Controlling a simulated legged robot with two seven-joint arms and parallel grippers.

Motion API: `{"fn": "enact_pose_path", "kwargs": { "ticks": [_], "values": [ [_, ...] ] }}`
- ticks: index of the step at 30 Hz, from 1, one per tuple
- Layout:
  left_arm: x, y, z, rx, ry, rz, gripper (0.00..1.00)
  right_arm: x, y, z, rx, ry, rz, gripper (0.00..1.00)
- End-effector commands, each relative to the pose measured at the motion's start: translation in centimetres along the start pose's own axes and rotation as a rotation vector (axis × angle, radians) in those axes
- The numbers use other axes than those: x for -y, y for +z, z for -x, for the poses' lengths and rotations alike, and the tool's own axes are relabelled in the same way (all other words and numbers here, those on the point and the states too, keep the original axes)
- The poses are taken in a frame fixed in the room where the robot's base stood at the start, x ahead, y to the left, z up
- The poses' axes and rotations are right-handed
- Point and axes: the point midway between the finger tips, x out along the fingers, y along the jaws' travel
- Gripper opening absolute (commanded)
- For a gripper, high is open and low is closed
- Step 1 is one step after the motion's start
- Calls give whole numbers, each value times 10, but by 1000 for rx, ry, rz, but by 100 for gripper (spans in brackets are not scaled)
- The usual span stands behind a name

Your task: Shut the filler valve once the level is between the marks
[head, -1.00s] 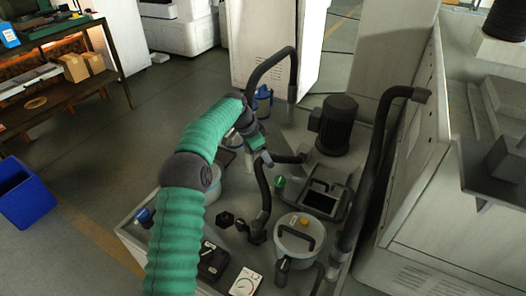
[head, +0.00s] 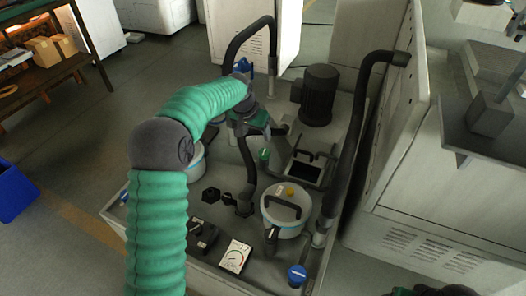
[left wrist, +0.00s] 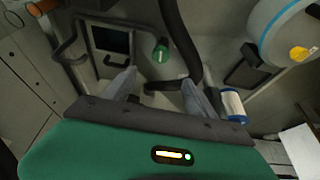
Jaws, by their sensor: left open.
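My left gripper (head: 262,130) is over the far middle of the grey machine top, pointing down. In the left wrist view its two grey fingers (left wrist: 157,92) are apart with nothing between them. A green knob (head: 264,154) is just below it; it also shows beyond the fingertips in the left wrist view (left wrist: 161,53), apart from them. A blue handle (head: 242,66) stands behind my wrist, and a blue round knob (head: 297,273) is at the near edge. I cannot tell which is the filler valve. No level marks are readable.
A dark square opening (head: 303,172) in a framed tray lies near the gripper. A lidded pot (head: 283,213) with a handle, a dial gauge (head: 236,256) and a black motor (head: 319,95) share the top. Thick black hoses (head: 350,145) rise around it.

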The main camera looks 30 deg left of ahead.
Motion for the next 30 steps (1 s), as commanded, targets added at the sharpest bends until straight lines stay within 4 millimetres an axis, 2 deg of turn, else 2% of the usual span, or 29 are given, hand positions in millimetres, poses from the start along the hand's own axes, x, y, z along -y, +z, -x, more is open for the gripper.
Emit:
{"fn": "enact_pose_path", "kwargs": {
  "ticks": [5,15,18,24,30],
  "values": [
    [0,2,-36,4,3,0,65,0,1,-6,0,0,0,65],
    [0,2,-125,3,3,-1,65,0,4,-18,0,0,0,65],
    [-1,2,-145,2,3,-1,65,0,5,-21,0,0,0,65],
    [0,1,-163,1,2,-1,65,0,5,-23,0,0,0,65],
    [0,0,-164,0,2,-1,65,0,5,-23,0,0,0,65]
  ]
}}
